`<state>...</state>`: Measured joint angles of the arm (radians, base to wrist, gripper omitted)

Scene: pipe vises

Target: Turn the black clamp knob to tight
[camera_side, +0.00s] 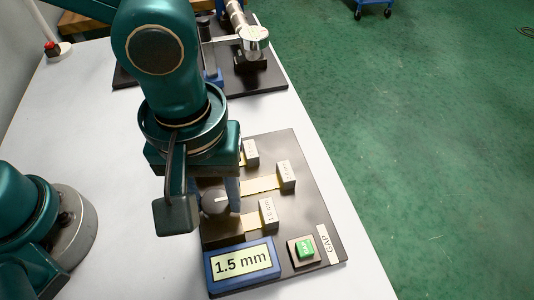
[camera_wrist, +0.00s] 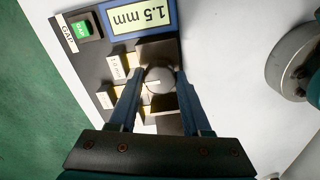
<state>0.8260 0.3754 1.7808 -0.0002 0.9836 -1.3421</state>
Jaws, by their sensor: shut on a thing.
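The clamp knob (camera_side: 214,203) is round and dark with a pale pointer line, on a dark block (camera_side: 222,232) of the black board (camera_side: 285,220). In the wrist view the knob (camera_wrist: 159,80) looks grey, and its line runs roughly sideways. My gripper (camera_wrist: 159,86) is shut on the knob, one blue finger on each side. In the side view my gripper (camera_side: 220,196) comes down over the knob; my wrist hides part of the fingers. No tight or loose marking is readable.
A blue-framed display (camera_side: 241,262) reads 1.5 mm. A green button (camera_side: 305,248) sits beside a GAP label (camera_side: 327,245). Several grey labelled blocks with brass strips, one nearby (camera_side: 268,213), stand close to the knob. Another fixture (camera_side: 252,60) stands behind. White table (camera_side: 300,110) surrounds the board.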

